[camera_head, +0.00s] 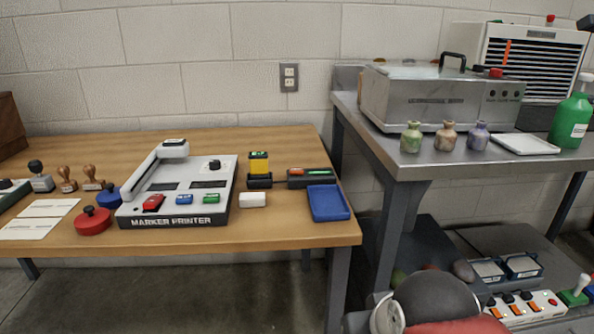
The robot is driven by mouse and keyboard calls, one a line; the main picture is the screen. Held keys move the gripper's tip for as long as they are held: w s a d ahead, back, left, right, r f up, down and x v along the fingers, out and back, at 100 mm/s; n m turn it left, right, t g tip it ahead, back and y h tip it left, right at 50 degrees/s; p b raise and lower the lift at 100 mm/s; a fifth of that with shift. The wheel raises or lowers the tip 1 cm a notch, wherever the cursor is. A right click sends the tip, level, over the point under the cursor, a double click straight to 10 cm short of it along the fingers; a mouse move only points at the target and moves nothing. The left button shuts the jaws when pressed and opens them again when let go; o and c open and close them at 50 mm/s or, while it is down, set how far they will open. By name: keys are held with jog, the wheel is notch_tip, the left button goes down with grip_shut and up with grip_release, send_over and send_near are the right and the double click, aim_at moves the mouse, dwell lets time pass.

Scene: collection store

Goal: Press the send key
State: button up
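The marker printer (217,205) stands on the wooden table, a white and dark machine with "MARKER PRINTER" on its front edge. Three keys sit along its front: a red key (153,203), a blue key (184,199) and a green key (211,199). Their labels are too small to read, so I cannot tell which is the send key. A black knob (214,164) and two dark windows are behind the keys. A raised arm runs along the printer's left side. My gripper is not in view.
A white block (252,200), a yellow-and-black stamp (259,168) and a blue tray (328,203) are right of the printer. Red (93,221) and blue (108,196) round pieces with knobs stand close on its left. A metal bench (446,160) stands at the right.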

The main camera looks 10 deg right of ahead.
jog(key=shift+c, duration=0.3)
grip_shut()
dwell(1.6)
